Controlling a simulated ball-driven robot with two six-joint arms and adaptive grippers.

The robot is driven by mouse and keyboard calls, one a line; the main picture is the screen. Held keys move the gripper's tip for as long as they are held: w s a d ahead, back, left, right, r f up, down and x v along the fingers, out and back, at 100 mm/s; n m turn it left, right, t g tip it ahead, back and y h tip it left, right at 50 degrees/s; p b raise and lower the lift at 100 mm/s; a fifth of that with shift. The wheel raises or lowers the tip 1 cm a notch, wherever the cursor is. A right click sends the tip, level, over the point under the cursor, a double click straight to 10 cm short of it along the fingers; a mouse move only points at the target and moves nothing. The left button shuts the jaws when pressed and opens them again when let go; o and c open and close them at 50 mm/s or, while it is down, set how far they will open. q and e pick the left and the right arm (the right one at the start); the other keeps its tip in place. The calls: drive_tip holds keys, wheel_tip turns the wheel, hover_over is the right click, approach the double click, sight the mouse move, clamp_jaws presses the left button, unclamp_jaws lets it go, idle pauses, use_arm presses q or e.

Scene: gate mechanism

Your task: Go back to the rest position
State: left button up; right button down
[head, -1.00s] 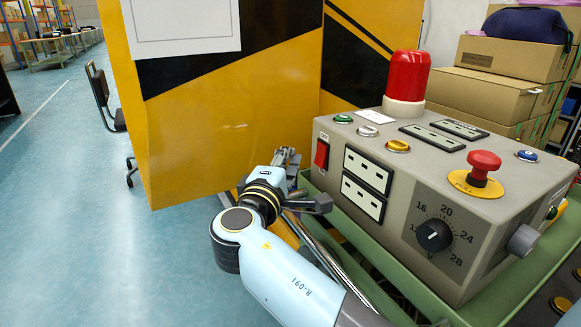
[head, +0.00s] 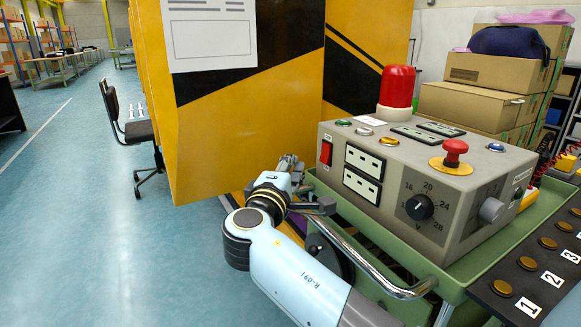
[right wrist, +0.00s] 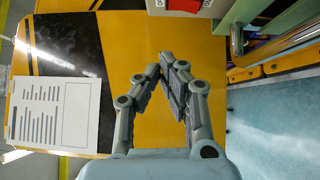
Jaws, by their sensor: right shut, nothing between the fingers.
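My right gripper (head: 288,162) is beside the left side of the control box, near its red rocker switch, and in front of the yellow and black panel (head: 222,130). In the right wrist view its two fingers (right wrist: 168,62) come together at the tips with nothing between them. The panel fills much of that view behind the fingers. The grey control box (head: 400,170) stands on a green cart, with a red lamp, a red mushroom button, a knob and sockets. The red rocker switch (head: 326,152) is on its left face. My left gripper is not in view.
The green cart (head: 475,255) with a metal handle rail (head: 365,265) is close to my right arm. A black strip with numbered buttons (head: 530,275) lies at the right. Boxes (head: 490,85) are stacked behind. A chair (head: 140,130) stands left on open blue floor.

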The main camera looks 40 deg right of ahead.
idle(0.4)
drive_tip(key=s+a+f+g+y, duration=0.1)
drive_tip(key=s+a+f+y, duration=0.2)
drive_tip(key=f, duration=0.9)
drive_tip(key=s+a+f+n+g+y, duration=0.1)
drive_tip(key=s+f+y, duration=0.35)
drive_tip(key=f, duration=0.75)
drive_tip(key=s+a+f+g+y, duration=0.15)
drive_tip(key=s+f, duration=0.35)
drive_tip(key=f, duration=0.6)
drive_tip(key=s+a+f+m+g+y, duration=0.1)
drive_tip(key=s+f, duration=0.5)
drive_tip(key=s, duration=0.6)
drive_tip(key=s+a+f+m+g+y, duration=0.2)
drive_tip(key=s+f, duration=0.3)
drive_tip(key=s, duration=0.7)
drive_tip(key=s+a+f+m+g+y, duration=0.2)
drive_tip(key=s+f, duration=0.4)
drive_tip(key=s, duration=0.6)
drive_tip(key=shift+f+m+y, duration=0.3)
drive_tip(key=shift+m+y, duration=0.4)
drive_tip(key=shift+m, duration=0.4)
drive_tip(key=shift+a, duration=0.1)
